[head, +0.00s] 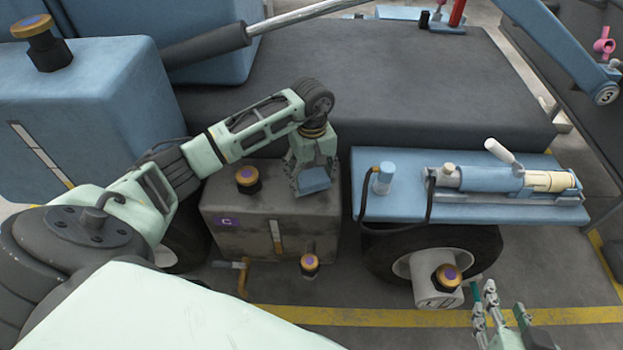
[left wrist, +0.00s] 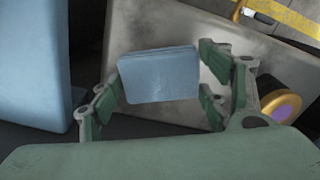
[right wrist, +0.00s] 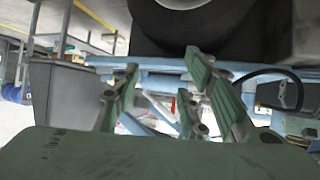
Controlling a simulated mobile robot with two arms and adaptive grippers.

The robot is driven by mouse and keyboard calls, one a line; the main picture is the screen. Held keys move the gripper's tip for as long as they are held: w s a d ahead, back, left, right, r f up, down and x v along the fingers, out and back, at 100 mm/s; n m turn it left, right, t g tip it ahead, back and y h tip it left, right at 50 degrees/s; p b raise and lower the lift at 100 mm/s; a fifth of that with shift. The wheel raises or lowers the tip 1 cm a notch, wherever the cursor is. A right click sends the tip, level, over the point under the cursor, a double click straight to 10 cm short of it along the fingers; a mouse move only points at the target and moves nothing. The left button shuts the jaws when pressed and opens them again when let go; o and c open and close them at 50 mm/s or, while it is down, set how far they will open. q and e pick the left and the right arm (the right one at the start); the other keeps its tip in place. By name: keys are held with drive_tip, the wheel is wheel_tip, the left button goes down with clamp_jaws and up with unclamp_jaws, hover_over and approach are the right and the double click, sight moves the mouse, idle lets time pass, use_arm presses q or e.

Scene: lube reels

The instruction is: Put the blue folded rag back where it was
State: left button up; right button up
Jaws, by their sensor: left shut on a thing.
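The blue folded rag (head: 315,181) is a small flat blue block in the head view. My left gripper (head: 312,172) points down and is shut on it, over the right part of the top of the grey tank (head: 240,228) marked C. In the left wrist view the rag (left wrist: 158,76) sits between the finger pads, with the tank (left wrist: 200,50) behind it. I cannot tell whether the rag touches the tank. My right gripper (head: 504,308) is at the lower right of the head view, open and empty; its fingers also show apart in the right wrist view (right wrist: 160,100).
An orange-and-purple cap (head: 247,178) stands on the tank, left of my left gripper. A blue shelf (head: 400,212) with a cylinder tool (head: 500,180) is to the right. A large blue tank (head: 110,110) is at the left. The dark deck (head: 400,90) behind is mostly clear.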

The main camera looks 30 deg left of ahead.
sight(311, 177)
use_arm(q)
drive_tip(key=shift+f, duration=0.55)
use_arm(e)
drive_tip(key=shift+w+a+r+t, duration=0.2)
drive_tip(key=shift+w+r+t, duration=0.2)
drive_tip(key=shift+w+r, duration=0.15)
use_arm(q)
drive_tip(key=shift+f, duration=0.15)
use_arm(e)
drive_tip(key=shift+w+a+r, duration=0.1)
drive_tip(key=shift+w+r, duration=0.05)
drive_tip(key=shift+r, duration=0.15)
use_arm(q)
drive_tip(key=o, duration=1)
use_arm(e)
drive_tip(key=shift+r+t+y, duration=0.1)
drive_tip(key=shift+t+y, duration=0.2)
